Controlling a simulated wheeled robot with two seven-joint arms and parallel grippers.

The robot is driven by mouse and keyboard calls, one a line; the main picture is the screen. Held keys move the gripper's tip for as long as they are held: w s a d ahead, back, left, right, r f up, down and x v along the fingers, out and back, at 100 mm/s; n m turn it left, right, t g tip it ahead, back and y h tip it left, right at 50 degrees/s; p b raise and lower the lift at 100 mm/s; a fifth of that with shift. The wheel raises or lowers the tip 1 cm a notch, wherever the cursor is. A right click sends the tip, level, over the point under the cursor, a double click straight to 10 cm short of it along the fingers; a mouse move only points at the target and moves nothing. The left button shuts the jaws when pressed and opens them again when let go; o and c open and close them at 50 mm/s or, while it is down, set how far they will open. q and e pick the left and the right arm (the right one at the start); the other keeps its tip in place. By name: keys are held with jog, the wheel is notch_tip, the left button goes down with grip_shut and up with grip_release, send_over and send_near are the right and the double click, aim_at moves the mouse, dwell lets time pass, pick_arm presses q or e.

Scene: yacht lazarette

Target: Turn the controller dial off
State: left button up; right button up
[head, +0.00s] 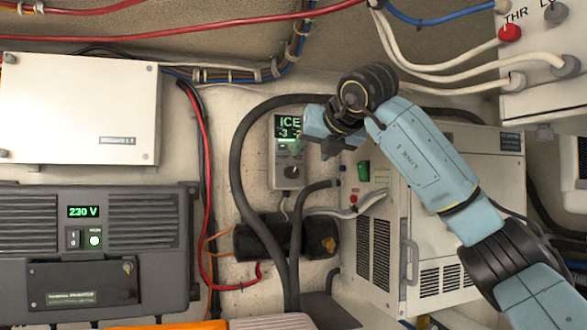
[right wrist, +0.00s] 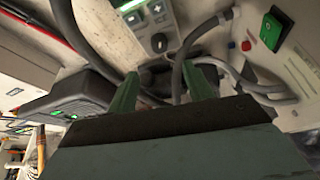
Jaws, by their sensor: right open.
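The controller (head: 282,180) is a narrow grey panel on the wall with a lit green display reading "ICE" and about "-3". Its dark round dial (head: 291,172) sits below the display. In the right wrist view the dial (right wrist: 159,43) shows with a light pointer mark, beyond the fingertips. My right gripper (head: 312,150) is in front of the controller's right edge and partly covers the display. In the right wrist view its two green fingers (right wrist: 160,72) are spread apart with nothing between them, and the dial appears above the gap. My left gripper is not in view.
A thick black hose (head: 238,165) curves close around the controller's left. A white unit with a green switch (head: 363,171) stands to the right. A dark inverter (head: 95,250) reading 230 V is at the left. A black cylinder (head: 265,241) lies below the controller.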

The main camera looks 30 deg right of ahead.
aim_at(293, 172)
jog(key=p+x, duration=0.2)
jog(key=x, duration=0.8)
jog(key=shift+w+f, duration=0.15)
jog(key=shift+w, duration=0.05)
jog(key=c, duration=1)
